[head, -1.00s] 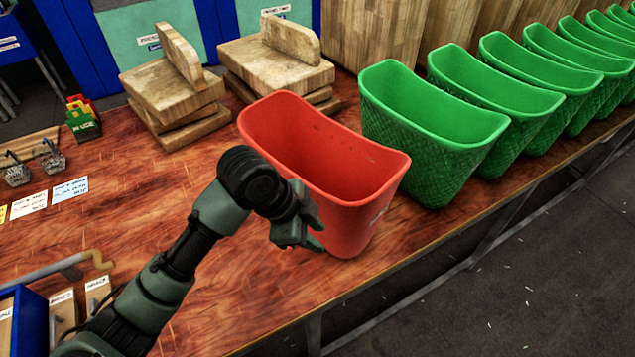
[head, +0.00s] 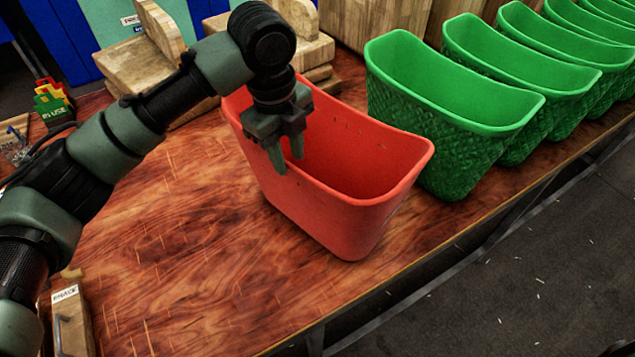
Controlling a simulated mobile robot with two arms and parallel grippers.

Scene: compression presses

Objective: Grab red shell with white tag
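The red shell (head: 345,215) is an open, bin-like red container standing upright on the wooden table. No white tag shows on its visible faces now. My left gripper (head: 288,163) points down at the shell's near left rim, its two fingers apart with a narrow gap between them. One finger shows against the shell's inside and the other is close to the rim. I cannot tell whether they touch it. The gripper and arm hide part of the shell's left end. My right gripper is not in view.
A row of green shells (head: 455,150) stands right of the red one, the nearest close beside it. Wooden blocks (head: 135,65) stand behind my arm. The table front (head: 210,260) is clear.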

